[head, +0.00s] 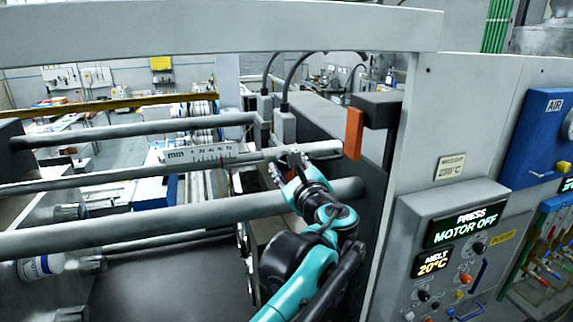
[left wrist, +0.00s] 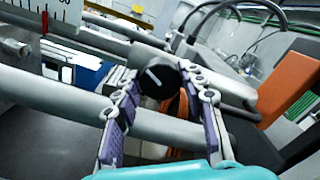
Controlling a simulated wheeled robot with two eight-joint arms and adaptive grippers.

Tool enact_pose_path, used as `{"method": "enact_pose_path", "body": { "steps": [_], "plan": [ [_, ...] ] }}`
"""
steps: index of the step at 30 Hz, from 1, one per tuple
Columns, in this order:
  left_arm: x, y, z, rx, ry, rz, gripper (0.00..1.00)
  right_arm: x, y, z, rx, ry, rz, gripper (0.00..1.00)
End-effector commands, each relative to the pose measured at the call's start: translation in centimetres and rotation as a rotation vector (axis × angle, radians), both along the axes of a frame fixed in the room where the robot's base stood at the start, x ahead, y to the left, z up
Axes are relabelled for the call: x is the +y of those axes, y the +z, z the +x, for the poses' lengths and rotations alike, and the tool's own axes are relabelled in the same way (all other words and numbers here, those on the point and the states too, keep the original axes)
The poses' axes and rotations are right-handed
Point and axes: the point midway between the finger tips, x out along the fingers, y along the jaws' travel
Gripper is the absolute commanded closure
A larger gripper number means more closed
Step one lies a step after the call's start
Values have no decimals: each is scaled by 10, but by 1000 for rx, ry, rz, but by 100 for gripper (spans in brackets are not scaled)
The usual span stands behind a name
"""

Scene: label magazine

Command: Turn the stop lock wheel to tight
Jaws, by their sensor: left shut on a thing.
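The stop lock wheel is a small black knob (left wrist: 156,82) with a white line across its face, in the middle of the left wrist view. My left gripper (left wrist: 161,70) is shut on it, with one purple-padded finger on each side. The white line runs slantwise. In the head view my left gripper (head: 289,160) is at the rail with the scale, right of the white scale plate (head: 203,154). The wheel is mostly hidden there by the fingers. No tight or loose marking is readable. My right gripper is not in view.
Grey rollers (head: 190,217) cross in front of and below my gripper. An orange block (head: 353,133) stands just to the right. Cables arch from two grey blocks (head: 284,126) behind. A control panel reading "PRESS MOTOR OFF" (head: 466,226) is at the right.

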Motion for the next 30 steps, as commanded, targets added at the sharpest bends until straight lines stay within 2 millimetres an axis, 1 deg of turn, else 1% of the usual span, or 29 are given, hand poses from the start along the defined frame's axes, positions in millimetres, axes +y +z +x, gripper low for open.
{"method": "enact_pose_path", "body": {
  "steps": [14,15,16,17,26,30],
  "plan": [
    [0,-2,0,6,0,7,88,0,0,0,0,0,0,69],
    [0,-2,0,6,0,7,49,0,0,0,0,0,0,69],
    [0,-2,0,6,0,7,41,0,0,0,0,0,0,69],
    [0,-2,0,6,1,9,39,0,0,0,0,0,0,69],
    [0,-1,-1,4,0,9,39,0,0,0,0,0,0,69],
    [-5,-1,-13,4,-3,9,39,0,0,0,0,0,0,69]
  ]
}}
